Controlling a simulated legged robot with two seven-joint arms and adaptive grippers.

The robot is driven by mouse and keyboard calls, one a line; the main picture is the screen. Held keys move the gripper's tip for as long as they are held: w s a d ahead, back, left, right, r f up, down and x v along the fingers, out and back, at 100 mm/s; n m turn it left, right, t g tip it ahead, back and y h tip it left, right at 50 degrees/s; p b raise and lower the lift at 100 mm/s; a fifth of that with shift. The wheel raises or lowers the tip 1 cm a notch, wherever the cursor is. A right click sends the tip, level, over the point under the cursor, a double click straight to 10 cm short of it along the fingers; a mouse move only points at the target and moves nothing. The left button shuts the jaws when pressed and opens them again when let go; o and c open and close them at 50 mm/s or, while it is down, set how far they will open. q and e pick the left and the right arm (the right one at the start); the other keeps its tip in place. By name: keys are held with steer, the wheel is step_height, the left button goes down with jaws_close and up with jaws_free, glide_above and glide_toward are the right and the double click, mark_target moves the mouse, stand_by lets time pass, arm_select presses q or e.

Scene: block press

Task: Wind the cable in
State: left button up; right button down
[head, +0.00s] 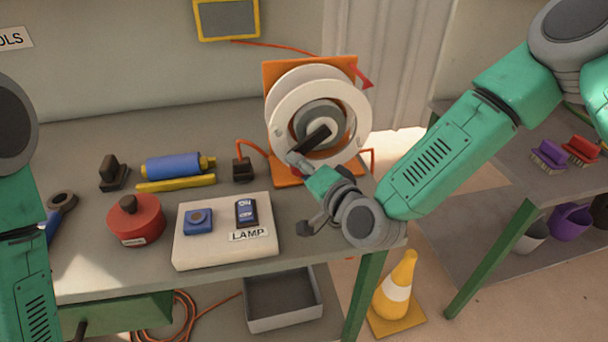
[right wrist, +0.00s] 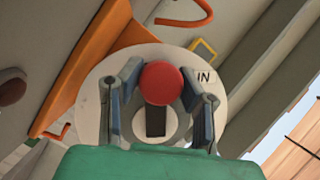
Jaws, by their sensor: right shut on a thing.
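The cable reel (head: 282,135) has white discs and an orange stand (head: 285,72) at the back right of the bench. A black crank arm (head: 313,138) crosses its hub. My right gripper (head: 298,162) is at the crank's lower-left end. In the right wrist view, my right gripper (right wrist: 162,95) is shut on the red crank knob (right wrist: 161,82), with one finger on each side. The reel's white disc (right wrist: 92,100) behind it reads "IN". An orange cable (head: 254,146) runs from a black plug (head: 243,170) to the reel. My left arm shows, but its gripper is out of view.
A white lamp box (head: 200,250), red round tin (head: 137,222), blue cylinder (head: 172,166) and yellow bar (head: 176,183) lie left of the reel. A grey tray (head: 283,322) is below. A traffic cone (head: 397,285) stands on the floor at right.

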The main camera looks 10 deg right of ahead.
steer(key=shift+s+a+r+m, duration=0.1)
steer(key=shift+a+r+m, duration=0.1)
steer(key=shift+m, duration=0.2)
steer(key=c, duration=1.1)
jaws_free()
steer(key=shift+r, duration=0.1)
steer(key=shift+s, duration=0.1)
steer(key=shift+d, duration=0.1)
steer(key=v, duration=1.2)
steer(key=shift+f, duration=0.3)
